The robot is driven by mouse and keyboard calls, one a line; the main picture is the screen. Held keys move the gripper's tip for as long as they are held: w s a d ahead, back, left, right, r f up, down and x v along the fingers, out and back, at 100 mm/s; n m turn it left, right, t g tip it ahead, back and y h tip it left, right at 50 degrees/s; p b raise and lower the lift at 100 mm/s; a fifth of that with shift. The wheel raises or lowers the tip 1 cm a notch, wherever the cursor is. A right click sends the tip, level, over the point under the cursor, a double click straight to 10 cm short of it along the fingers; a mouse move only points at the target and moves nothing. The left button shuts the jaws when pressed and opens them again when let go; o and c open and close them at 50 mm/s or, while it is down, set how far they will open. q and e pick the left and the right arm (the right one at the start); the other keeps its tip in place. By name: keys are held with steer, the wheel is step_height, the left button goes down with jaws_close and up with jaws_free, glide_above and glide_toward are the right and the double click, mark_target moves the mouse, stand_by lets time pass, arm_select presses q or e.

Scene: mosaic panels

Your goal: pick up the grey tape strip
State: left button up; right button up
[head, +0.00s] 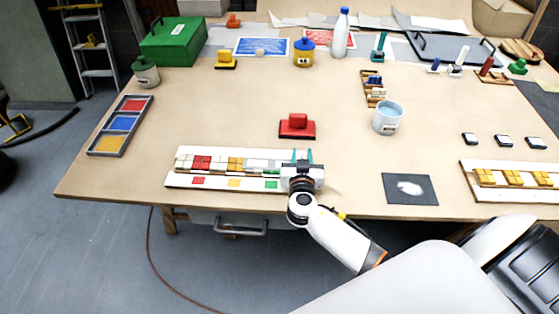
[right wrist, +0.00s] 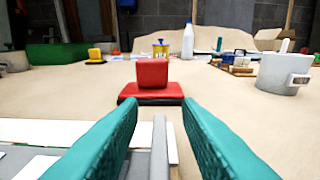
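The grey tape strip appears to be the narrow grey piece (right wrist: 160,148) between my right gripper's fingers in the right wrist view, with a gap on each side. In the head view I cannot make it out; my gripper covers that spot. My right gripper (head: 303,157) is over the right end of the white mosaic panel (head: 222,183) at the table's front edge. Its teal fingers (right wrist: 160,115) are apart and empty. My left gripper is not in view.
A white-blue cup (head: 388,118) stands to the right. A dark square sheet with a white patch (head: 410,189) lies right of the panel. A three-colour tray (head: 121,125) is at left.

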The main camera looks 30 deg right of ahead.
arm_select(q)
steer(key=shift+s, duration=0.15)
arm_select(e)
steer(key=shift+s, duration=0.1)
steer(key=shift+c, duration=0.3)
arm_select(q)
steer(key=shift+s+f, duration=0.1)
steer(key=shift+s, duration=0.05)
arm_select(e)
jaws_close()
